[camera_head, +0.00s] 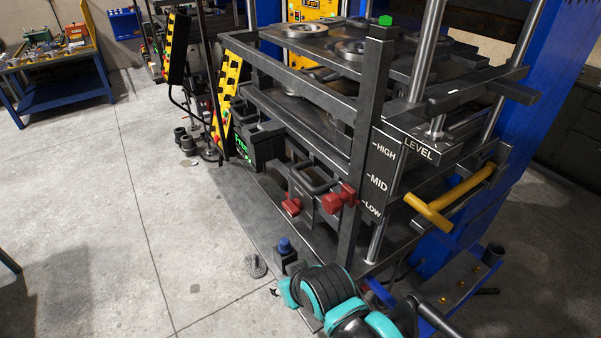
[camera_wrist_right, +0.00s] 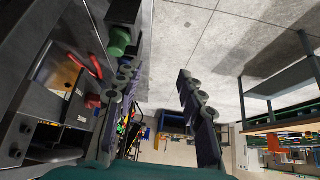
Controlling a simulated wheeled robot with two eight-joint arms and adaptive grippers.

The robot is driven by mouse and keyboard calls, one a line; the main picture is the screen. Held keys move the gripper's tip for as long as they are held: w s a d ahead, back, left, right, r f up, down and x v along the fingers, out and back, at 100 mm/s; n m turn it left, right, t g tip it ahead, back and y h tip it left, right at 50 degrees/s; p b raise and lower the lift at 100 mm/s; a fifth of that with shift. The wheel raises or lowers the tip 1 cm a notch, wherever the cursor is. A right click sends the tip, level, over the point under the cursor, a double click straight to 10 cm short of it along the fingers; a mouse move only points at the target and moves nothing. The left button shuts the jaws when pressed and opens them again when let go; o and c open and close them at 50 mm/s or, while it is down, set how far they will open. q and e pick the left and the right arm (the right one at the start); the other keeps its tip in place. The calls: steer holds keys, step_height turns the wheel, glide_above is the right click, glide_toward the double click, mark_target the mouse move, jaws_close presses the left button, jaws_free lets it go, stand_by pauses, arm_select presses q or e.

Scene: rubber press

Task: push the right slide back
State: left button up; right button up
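The press (camera_head: 340,130) fills the right half of the head view. Low on its front are black loop handles (camera_head: 316,180) with red knobs (camera_head: 347,196); I cannot tell for certain which part is the right slide. A yellow T-shaped handle (camera_head: 450,198) sticks out on the press's right side. My right arm comes in at the bottom centre, in front of the press. My right gripper (camera_wrist_right: 157,80) shows in the wrist view, its two fingers spread with nothing between them. A red part (camera_wrist_right: 92,101) of the press lies just left of its left finger. My left gripper is out of view.
A plate marked HIGH, MID, LOW (camera_head: 376,180) stands at the press corner. A blue-capped post (camera_head: 285,246) is near my right arm. A black and yellow control panel (camera_head: 225,100) stands farther left. The floor (camera_head: 120,200) at left is clear; a blue workbench (camera_head: 60,92) is behind.

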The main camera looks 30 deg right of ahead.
step_height(320, 180, up, 9)
steer(key=p, duration=0.8)
steer(key=n+h+b, duration=0.1)
steer(key=n+h, duration=0.4)
steer(key=h, duration=0.9)
glide_toward(300, 183)
steer(key=r+x, duration=0.1)
steer(key=x, duration=1)
steer(key=shift+f, duration=0.4)
jaws_close()
